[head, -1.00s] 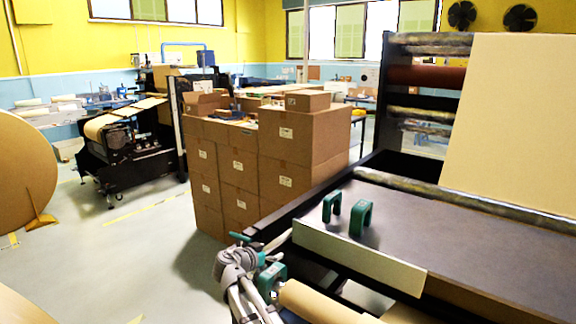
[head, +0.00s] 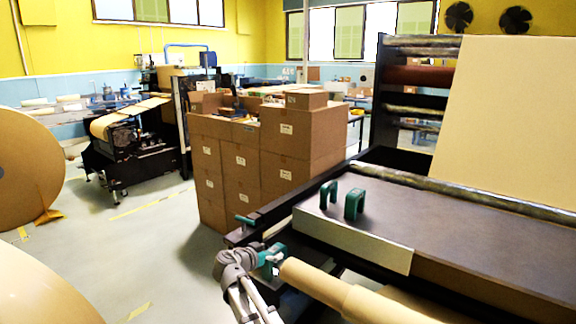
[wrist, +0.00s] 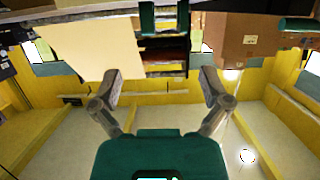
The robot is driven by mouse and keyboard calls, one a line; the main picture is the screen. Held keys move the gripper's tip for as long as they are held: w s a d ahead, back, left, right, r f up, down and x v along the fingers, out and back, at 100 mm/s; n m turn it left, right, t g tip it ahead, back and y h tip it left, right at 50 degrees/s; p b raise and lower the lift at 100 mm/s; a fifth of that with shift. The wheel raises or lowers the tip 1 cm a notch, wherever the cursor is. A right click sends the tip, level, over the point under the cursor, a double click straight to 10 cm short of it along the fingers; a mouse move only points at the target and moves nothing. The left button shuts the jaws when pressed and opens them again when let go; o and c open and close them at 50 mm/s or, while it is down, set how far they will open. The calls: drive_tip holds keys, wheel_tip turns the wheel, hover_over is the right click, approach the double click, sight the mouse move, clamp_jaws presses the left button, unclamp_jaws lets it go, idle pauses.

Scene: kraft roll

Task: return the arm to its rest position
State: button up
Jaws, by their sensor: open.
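My gripper (wrist: 158,86) shows in the wrist view, with its teal body at the bottom and two grey fingers spread wide apart. It is open, and nothing is between the fingers. In the head view, grey parts of my arm (head: 240,265) rise from the bottom edge, in front of the machine's near corner. I cannot make out the gripper's fingers clearly there. The wrist view shows the room upside down, with the hanging kraft sheet (wrist: 92,50) beyond the left finger and cartons (wrist: 243,42) beyond the right one.
A machine with a dark table (head: 450,240) and two green handles fills the right. A paper-covered roller (head: 320,285) is close to my arm. Stacked cartons (head: 285,140) stand behind. Large kraft rolls (head: 25,165) (head: 40,290) are at left. Open floor (head: 150,250) lies between.

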drive_tip(key=s+d+f+n+g+y+b, duration=0.1)
drive_tip(key=s+d+f+g+b, duration=0.15)
drive_tip(key=s+d+f, duration=0.4)
drive_tip(key=s+d+f+n+g+y+b, duration=0.15)
drive_tip(key=s+d+f+g, duration=0.25)
drive_tip(key=d+f, duration=0.45)
drive_tip(key=s+d+f+n+g+y+b, duration=0.2)
drive_tip(key=s+d+f+g+y+b, duration=0.15)
drive_tip(key=s, duration=0.45)
drive_tip(key=s+d+f+n+g+y+b, duration=0.25)
drive_tip(key=s+d+f, duration=0.2)
drive_tip(key=s, duration=0.35)
wheel_tip(320, 180, up, 13)
drive_tip(key=p, duration=1.3)
drive_tip(key=shift+r+n+t+p, duration=0.2)
drive_tip(key=shift+n+t+p, duration=0.15)
drive_tip(key=shift+t, duration=0.1)
drive_tip(key=shift+y, duration=0.25)
